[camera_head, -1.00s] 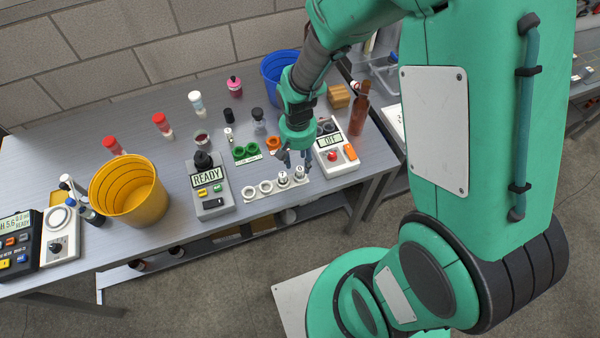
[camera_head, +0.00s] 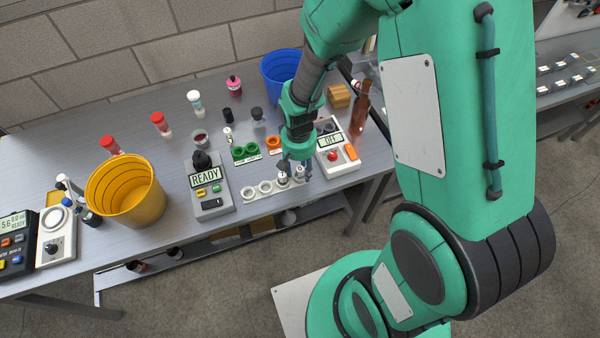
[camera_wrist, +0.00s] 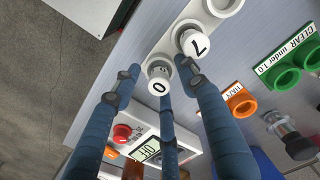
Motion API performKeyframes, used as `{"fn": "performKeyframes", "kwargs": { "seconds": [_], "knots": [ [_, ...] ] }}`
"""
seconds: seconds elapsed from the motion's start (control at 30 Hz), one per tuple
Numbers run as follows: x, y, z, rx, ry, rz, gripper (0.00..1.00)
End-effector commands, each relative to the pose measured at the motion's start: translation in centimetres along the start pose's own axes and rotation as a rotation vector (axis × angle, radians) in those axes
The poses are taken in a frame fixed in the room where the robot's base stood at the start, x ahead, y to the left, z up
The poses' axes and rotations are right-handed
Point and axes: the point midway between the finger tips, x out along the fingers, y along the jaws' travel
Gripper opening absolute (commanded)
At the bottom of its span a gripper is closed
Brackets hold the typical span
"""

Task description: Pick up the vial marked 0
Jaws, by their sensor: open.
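The vial marked 0 (camera_wrist: 158,86) has a white cap and stands upright at the end of a white ring rack (camera_head: 248,192). In the wrist view it sits between the blue fingers of my gripper (camera_wrist: 160,72), which are open around its cap. I cannot tell whether any finger touches it. The vial marked 7 (camera_wrist: 195,44) stands in the neighbouring ring, close beside one finger. In the head view my gripper (camera_head: 295,166) is low over the rack's right end and partly hides the vials.
A device reading OFF (camera_head: 335,150) stands just right of my gripper, and one reading READY (camera_head: 207,180) stands left of the rack. Green rings (camera_head: 245,151) and an orange ring (camera_head: 273,142) lie behind. A yellow bucket (camera_head: 125,190) and a blue bucket (camera_head: 275,70) stand farther off.

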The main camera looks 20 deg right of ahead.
Motion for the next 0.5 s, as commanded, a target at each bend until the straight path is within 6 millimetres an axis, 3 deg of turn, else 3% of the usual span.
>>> {"fn": "performKeyframes", "kwargs": {
  "seconds": [0.13, 0.33, 0.5],
  "knots": [
    [0.00, 0.00, 0.00, 0.000, 0.000, 0.000, 0.43],
    [0.00, 0.00, 0.01, 0.000, 0.000, 0.000, 0.03],
    [0.00, 0.00, 0.00, 0.000, 0.000, 0.000, 0.00]
  ]
}}
